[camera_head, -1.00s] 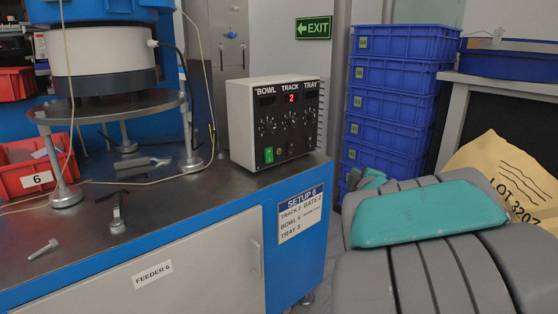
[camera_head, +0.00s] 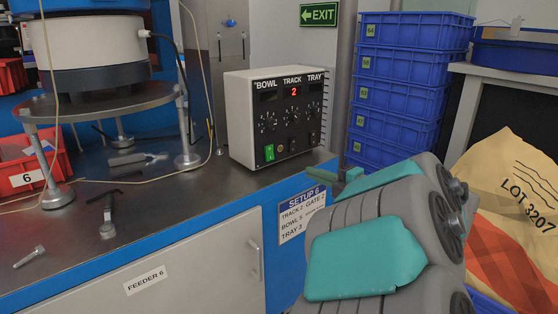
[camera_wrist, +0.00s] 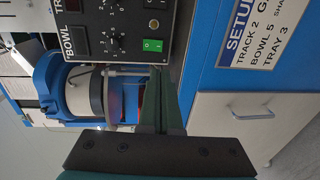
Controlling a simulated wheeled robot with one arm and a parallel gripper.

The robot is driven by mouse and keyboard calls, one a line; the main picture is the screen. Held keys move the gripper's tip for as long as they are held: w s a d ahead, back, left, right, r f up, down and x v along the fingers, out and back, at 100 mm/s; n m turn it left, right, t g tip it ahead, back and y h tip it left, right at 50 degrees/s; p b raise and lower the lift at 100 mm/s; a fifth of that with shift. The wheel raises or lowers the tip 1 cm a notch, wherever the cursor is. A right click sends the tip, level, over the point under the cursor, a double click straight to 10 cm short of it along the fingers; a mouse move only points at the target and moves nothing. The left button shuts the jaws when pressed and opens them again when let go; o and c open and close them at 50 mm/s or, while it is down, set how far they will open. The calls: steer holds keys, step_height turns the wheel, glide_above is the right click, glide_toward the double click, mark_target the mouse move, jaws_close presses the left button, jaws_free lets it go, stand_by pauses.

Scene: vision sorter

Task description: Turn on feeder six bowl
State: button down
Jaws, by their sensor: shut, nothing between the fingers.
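The feeder control box (camera_head: 275,117) stands on the bench, its front panel marked BOWL, TRACK and TRAY. A red 2 shows under TRACK; the BOWL and TRAY displays look dark. A green rocker switch (camera_head: 269,152) sits at the panel's lower left, below the BOWL knob; it also shows in the wrist view (camera_wrist: 152,45). My gripper (camera_head: 350,174) is shut and empty, to the right of the box and a little lower. In the wrist view its dark green fingers (camera_wrist: 160,73) point at the panel's lower edge, just below the switch and apparently apart from it.
The setup card (camera_head: 302,214) reads TRACK 2, BOWL 5, TRAY 3. The feeder bowl unit (camera_head: 97,45) stands at left, by a red bin (camera_head: 30,178) and loose tools. Blue crates (camera_head: 400,90) are stacked behind my arm; a LOT 3207 sack (camera_head: 515,180) is at right.

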mark_target(271, 159)
steer(key=x, duration=1.2)
steer(key=shift+w+a, duration=0.15)
steer(key=shift+w, duration=0.25)
steer(key=shift+w+a+f, duration=0.1)
steer(key=shift+w+a, duration=0.2)
steer(key=shift+w, duration=0.15)
steer(key=shift+w+a+f+t+b, duration=0.15)
steer(key=shift+f+t+b, duration=0.2)
steer(key=shift+b, duration=0.4)
steer(key=shift+r, duration=0.3)
